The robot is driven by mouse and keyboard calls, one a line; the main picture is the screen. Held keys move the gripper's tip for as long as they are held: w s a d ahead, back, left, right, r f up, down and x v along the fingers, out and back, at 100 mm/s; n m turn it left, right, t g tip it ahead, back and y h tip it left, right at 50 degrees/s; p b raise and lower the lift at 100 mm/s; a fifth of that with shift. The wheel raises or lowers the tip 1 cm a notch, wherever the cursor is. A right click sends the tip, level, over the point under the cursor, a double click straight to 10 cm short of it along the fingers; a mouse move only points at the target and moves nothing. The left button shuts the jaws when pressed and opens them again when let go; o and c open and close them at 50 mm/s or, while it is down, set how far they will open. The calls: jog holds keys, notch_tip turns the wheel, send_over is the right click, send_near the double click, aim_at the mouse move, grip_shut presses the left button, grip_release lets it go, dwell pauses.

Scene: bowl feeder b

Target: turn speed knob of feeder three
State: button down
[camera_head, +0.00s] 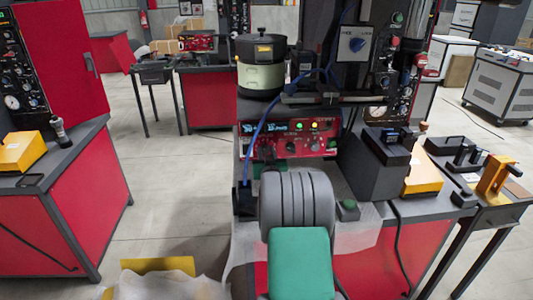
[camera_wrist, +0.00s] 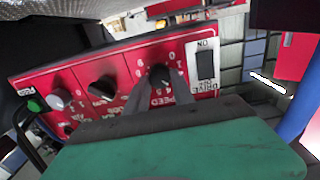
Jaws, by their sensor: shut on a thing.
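The red control panel (camera_head: 306,147) sits below the feeder bowl (camera_head: 262,78), which is pale green with a black lid. In the wrist view the tilted panel (camera_wrist: 125,64) carries a black speed knob (camera_wrist: 157,73) with white scale numbers and the word SPEED beside it. My gripper (camera_wrist: 160,84) is at this knob, its two grey fingers shut on the knob's sides. The fingers hide much of the knob, so its pointer setting cannot be read. In the head view my arm hides most of the gripper. No feeder number is legible.
Next to the speed knob are a black DRIVE switch (camera_wrist: 205,66), another black knob (camera_wrist: 102,89) and a grey knob (camera_wrist: 60,99). A blue cable (camera_head: 259,131) runs down the panel's left side. A dark block (camera_head: 376,166) stands to the right.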

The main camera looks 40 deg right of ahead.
jog(key=shift+f+m+b, duration=0.1)
jog(key=shift+m+b, duration=0.2)
jog(key=shift+b, duration=0.25)
jog(key=shift+f+m+b, duration=0.1)
jog(key=shift+m+b, duration=0.8)
jog(key=shift+b, duration=0.25)
jog(key=m+b, duration=0.2)
jog(key=shift+d+m+b, duration=0.1)
jog(key=shift+m+b, duration=0.2)
jog(key=shift+b, duration=0.05)
jog(key=shift+m+b, duration=0.4)
jog(key=shift+r, duration=0.2)
jog(key=c, duration=1.1)
grip_release()
jog(key=shift+s, duration=0.1)
